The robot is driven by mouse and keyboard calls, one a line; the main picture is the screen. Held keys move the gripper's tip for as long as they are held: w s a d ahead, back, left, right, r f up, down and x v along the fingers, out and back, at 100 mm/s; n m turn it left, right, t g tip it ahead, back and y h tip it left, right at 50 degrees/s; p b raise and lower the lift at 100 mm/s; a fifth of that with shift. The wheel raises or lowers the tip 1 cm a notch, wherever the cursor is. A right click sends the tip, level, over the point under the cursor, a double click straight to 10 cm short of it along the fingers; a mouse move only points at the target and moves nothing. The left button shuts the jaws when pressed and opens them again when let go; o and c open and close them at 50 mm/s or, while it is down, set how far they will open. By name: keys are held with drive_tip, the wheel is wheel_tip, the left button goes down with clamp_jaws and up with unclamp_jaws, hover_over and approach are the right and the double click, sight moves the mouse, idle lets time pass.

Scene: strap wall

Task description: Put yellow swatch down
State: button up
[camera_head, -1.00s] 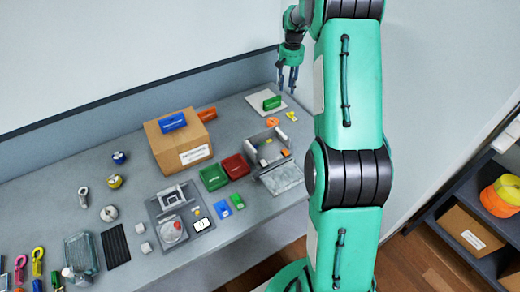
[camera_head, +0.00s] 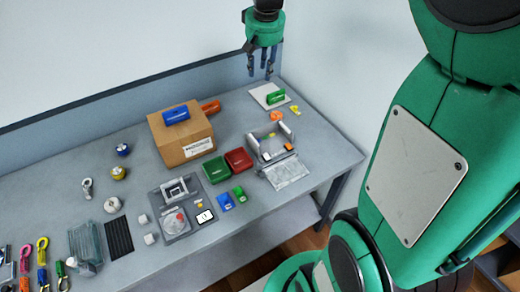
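My gripper (camera_head: 260,68) hangs fingers-down above the far end of the table, behind the white pad. Its fingers stand apart with a visible gap, and I see nothing yellow between them. A small yellow piece (camera_head: 295,110) lies on the table just right of the white pad (camera_head: 259,99). Another tiny yellow piece (camera_head: 199,204) lies beside the grey device with the round clear dish. Both are too small for me to tell which is the swatch. The green block (camera_head: 275,97) sits on the white pad.
A cardboard box (camera_head: 183,151) with a blue block (camera_head: 176,115) on top stands mid-table. Green (camera_head: 216,169) and red (camera_head: 238,160) bins are in front of it, next to a grey open tray (camera_head: 274,147). Bare table lies right of the tray.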

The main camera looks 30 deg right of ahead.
drive_tip(key=s+a+r+n+t, duration=0.1)
drive_tip(key=s+a+r+t, duration=0.15)
drive_tip(key=s+a, duration=1)
drive_tip(key=s+a+f+n, duration=0.1)
drive_tip(key=s+a, duration=0.1)
drive_tip(key=s, duration=0.6)
drive_tip(key=s+a+f, duration=0.1)
drive_tip(key=s+a, duration=0.1)
drive_tip(key=s, duration=0.5)
drive_tip(key=shift+s+a+f+n+y, duration=0.2)
drive_tip(key=shift+s+f+n+y, duration=0.2)
